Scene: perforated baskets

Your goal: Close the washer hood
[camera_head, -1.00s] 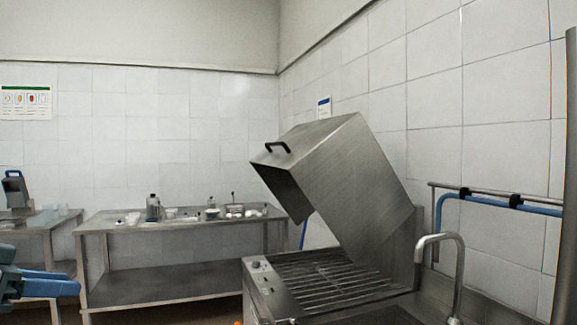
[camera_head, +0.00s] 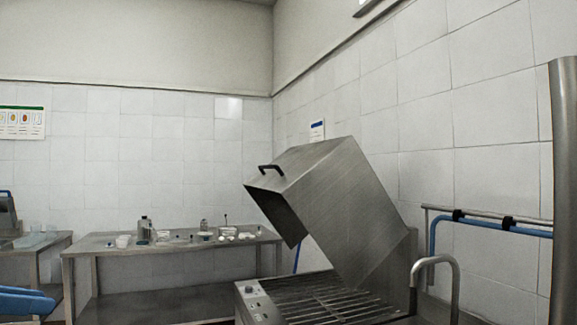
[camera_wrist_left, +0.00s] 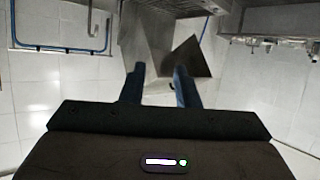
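The washer hood (camera_head: 345,205) is a grey metal cover, tilted up and open above the slatted washer bed (camera_head: 325,297). Its black handle (camera_head: 270,168) is on the upper left edge. My left gripper (camera_head: 28,302) shows only in part as blue pieces at the lower left edge of the head view, far from the hood. In the left wrist view, the blue fingers of my left gripper (camera_wrist_left: 160,87) are apart with nothing between them. The hood (camera_wrist_left: 142,45) appears beyond the fingertips there, with the picture upside down. My right gripper is out of view.
A metal table (camera_head: 170,245) with bottles and small dishes stands behind the washer at left. A curved faucet (camera_head: 437,262) rises at the washer's right. A blue hose (camera_head: 490,222) and rail run along the right wall. A grey post (camera_head: 564,190) stands at the right edge.

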